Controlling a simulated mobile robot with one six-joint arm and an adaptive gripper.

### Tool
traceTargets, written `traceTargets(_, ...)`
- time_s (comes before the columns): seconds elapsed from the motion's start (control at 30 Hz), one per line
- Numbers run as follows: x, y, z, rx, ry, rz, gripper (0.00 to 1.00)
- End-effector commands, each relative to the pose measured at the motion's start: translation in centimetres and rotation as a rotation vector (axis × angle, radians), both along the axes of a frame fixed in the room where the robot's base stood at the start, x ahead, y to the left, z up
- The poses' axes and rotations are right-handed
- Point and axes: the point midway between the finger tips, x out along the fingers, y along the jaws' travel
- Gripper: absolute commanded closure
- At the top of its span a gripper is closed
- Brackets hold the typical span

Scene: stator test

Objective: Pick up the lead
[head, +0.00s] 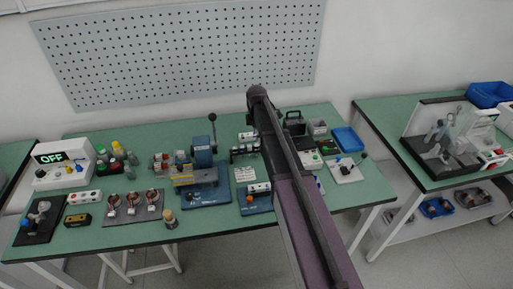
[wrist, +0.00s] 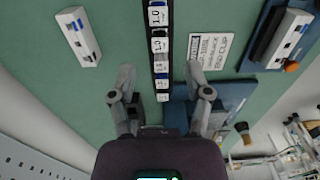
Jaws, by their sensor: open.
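I cannot make out a lead for certain in either view. Below the fingers a black rack (wrist: 153,30) with a row of white labelled blocks (wrist: 159,45) runs up the picture. In the head view my arm crosses the green bench (head: 120,235) and I cannot make out the gripper; part of the bench is hidden behind the arm.
A white-and-blue block (wrist: 78,37) and a printed card (wrist: 208,50) flank the rack. A blue machine (head: 203,175), a white box reading OFF (head: 62,165) and a blue tray (head: 347,139) stand on the bench. A second bench (head: 385,112) is at right.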

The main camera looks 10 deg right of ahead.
Motion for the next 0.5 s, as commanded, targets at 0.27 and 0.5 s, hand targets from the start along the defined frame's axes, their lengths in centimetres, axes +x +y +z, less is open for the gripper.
traceTargets(0.27, -0.1, -0.1, 2.7, 0.000, 0.000, 0.000, 0.34)
traceTargets(0.5, -0.3, -0.3, 6.5, 0.000, 0.000, -0.001, 0.34)
